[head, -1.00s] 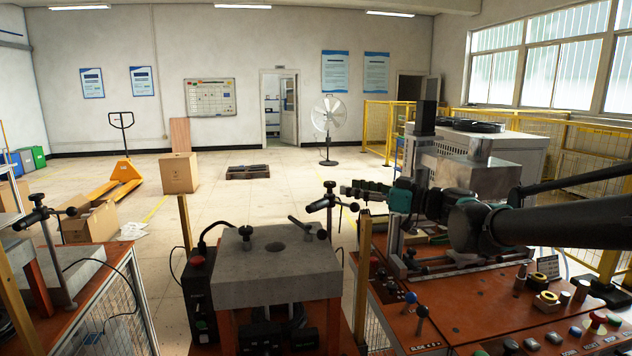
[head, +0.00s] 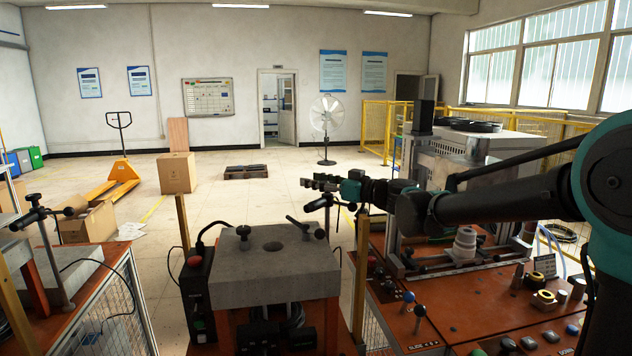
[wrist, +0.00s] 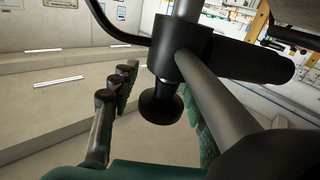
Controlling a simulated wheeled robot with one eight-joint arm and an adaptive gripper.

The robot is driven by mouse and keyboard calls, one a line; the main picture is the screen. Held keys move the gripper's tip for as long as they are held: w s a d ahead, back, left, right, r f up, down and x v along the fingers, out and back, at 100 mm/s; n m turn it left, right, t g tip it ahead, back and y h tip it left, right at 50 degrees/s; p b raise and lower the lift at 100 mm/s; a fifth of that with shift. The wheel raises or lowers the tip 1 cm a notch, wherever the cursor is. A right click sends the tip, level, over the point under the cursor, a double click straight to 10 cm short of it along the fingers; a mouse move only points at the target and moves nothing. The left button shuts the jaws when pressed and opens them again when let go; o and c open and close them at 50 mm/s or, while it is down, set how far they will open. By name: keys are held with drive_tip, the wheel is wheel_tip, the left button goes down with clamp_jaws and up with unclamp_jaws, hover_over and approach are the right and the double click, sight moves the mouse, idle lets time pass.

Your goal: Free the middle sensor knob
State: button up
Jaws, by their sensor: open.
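The middle sensor stand has a black clamp (head: 318,204) on an upright post (head: 327,222), at the right rear of the grey stone slab in the head view. In the wrist view, the round black sensor knob (wrist: 160,106) hangs below the dark clamp body (wrist: 188,50), near the picture's middle. My gripper (head: 312,183) is open just above the clamp in the head view. In the wrist view, one finger is left of the knob and part of the other shows behind it at the right. I see no clear contact; the right fingertip is mostly hidden.
The grey slab (head: 272,265) bears knobs and a handle. A yellow post (head: 361,270) stands right of the sensor stand. The orange control bench (head: 440,330) with levers and buttons is at right. Another sensor stand (head: 50,240) is at far left. The floor behind is mostly open.

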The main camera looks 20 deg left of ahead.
drive_tip(key=shift+c, duration=0.2)
clamp_jaws()
drive_tip(key=shift+n+g, duration=0.3)
drive_tip(key=shift+g, duration=0.1)
drive_tip(key=shift+s+d+n+g+h, duration=0.2)
drive_tip(key=shift+s+n+g+h, duration=0.5)
drive_tip(key=shift+n+g, duration=1.55)
drive_tip(key=shift+s+d+n+g+h, duration=0.15)
drive_tip(key=shift+s+n+g+h, duration=0.65)
drive_tip(key=shift+g, duration=2.3)
drive_tip(key=shift+s+d+n+g+h, duration=0.25)
drive_tip(key=shift+n+g+h, duration=0.65)
drive_tip(key=shift+n+g, duration=1.65)
drive_tip(key=shift+s+g+h, duration=0.1)
drive_tip(key=shift+g+h, duration=0.2)
drive_tip(key=shift+o, duration=0.2)
unclamp_jaws()
